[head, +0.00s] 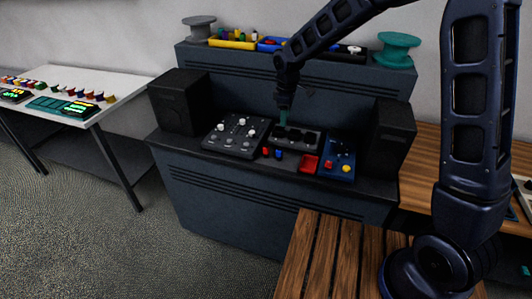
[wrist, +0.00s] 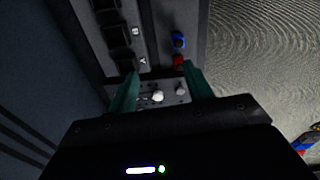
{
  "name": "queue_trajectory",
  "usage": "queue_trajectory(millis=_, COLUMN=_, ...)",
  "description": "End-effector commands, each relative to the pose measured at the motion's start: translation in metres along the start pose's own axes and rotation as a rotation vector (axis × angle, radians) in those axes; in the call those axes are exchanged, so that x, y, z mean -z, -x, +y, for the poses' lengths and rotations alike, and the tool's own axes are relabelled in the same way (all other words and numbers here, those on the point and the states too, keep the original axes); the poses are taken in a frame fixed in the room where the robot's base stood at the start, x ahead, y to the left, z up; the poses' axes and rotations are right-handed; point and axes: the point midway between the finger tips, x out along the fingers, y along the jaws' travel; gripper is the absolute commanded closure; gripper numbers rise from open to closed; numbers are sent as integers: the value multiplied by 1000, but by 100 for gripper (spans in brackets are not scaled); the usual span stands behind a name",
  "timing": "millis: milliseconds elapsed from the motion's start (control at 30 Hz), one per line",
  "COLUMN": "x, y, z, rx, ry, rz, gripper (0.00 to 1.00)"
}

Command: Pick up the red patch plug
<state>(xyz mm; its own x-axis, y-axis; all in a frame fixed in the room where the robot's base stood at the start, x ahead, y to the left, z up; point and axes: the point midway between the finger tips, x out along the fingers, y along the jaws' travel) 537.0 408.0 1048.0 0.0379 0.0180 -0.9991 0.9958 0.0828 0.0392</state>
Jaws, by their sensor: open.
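The red patch plug (head: 265,151) is small and stands on the console's front ledge, just left of a blue plug (head: 278,154). In the wrist view the red plug (wrist: 179,62) shows ahead of the fingertips, nearer the right finger, with the blue plug (wrist: 178,40) beyond it. My gripper (head: 283,118) hangs pointing down over the dark socket panel, behind and above the plugs. In the wrist view my gripper (wrist: 163,74) has its two teal fingers wide apart with nothing held between them.
A mixer with white knobs (head: 236,135) lies left of the plugs. Black speakers (head: 179,101) (head: 389,139) flank the console. Bins and spools stand on the upper shelf.

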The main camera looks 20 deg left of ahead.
Motion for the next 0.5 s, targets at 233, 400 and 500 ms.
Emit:
queue_trajectory(millis=233, x=57, y=-44, z=-24, rx=36, ry=154, rz=-10, gripper=49)
queue_trajectory(millis=400, x=66, y=-54, z=-28, rx=42, ry=180, rz=-12, gripper=49)
queue_trajectory(millis=500, x=66, y=-62, z=-29, rx=42, ry=181, rz=-13, gripper=49)
